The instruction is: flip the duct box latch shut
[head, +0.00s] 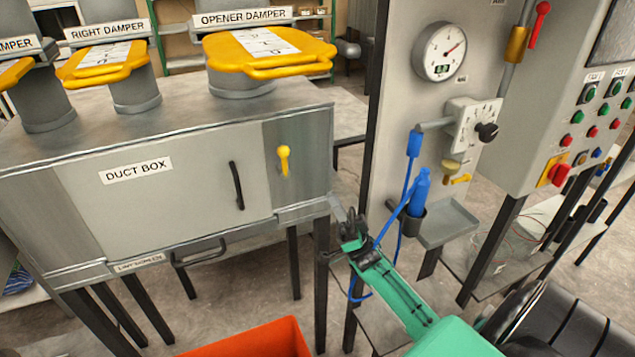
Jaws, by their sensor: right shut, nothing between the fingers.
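The duct box (190,213) is a grey metal cabinet on dark legs at the left. Its labelled front door looks closed, with a black bar handle (236,186) near its right edge. The yellow latch (284,160) is on the grey panel right of the door, with its round knob at the top and its stem pointing down. My right gripper (350,221) is shut and empty, below and right of the latch, just off the box's lower right corner. It does not touch the latch. My left gripper is not in view.
Yellow-topped dampers, including the opener damper (268,50), stand on the box. A panel with a gauge (439,50) and a dial box (474,127) rises right of it. A blue bottle (419,194) and hose hang near my right arm. An orange bin (252,342) is below.

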